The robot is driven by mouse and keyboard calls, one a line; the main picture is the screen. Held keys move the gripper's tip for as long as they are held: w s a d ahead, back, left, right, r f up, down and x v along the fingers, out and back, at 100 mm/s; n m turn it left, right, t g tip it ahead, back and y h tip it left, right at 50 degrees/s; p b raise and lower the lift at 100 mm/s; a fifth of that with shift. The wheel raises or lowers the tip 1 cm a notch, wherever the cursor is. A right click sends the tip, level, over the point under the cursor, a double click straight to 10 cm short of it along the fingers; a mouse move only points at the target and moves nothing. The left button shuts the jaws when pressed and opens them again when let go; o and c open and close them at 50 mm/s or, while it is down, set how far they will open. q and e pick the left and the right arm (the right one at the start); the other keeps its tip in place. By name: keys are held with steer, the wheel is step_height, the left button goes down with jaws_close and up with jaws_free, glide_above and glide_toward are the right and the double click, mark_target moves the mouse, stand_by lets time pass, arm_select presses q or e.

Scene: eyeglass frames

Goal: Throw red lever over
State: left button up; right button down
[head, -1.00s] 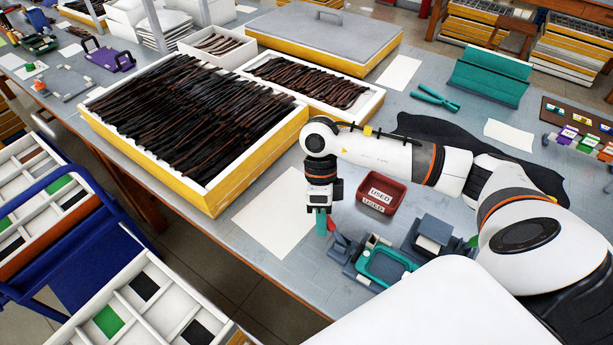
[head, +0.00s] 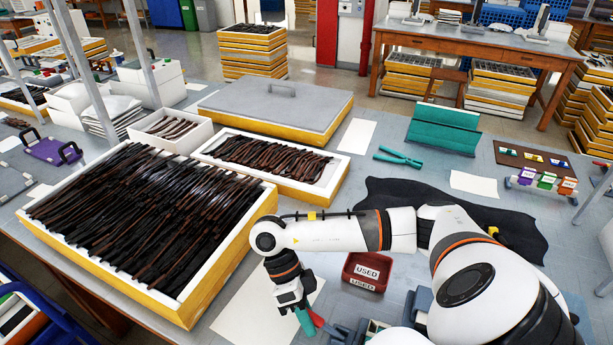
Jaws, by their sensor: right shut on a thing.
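The red lever (head: 317,319) shows as a small red piece near the bottom edge of the head view, beside the grey fixture (head: 341,332). My right gripper (head: 305,322) comes down to it, tilted, with a teal part at its lower end touching or just beside the red. It is shut on the lever as far as I can tell; the exact contact is small and partly hidden. The fixture is cut by the bottom edge and partly covered by my right arm. My left gripper is out of view.
A red bin marked USED (head: 366,272) stands right of the gripper. A white sheet (head: 245,318) lies left of it. A yellow-sided tray (head: 205,300) of dark temple pieces stands further left.

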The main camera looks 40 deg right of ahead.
steer(key=c, duration=1.3)
jaws_free()
steer(key=shift+w+r, duration=0.1)
steer(key=v, duration=1.1)
steer(key=shift+w+r+b, duration=0.25)
steer(key=shift+r+b, duration=0.05)
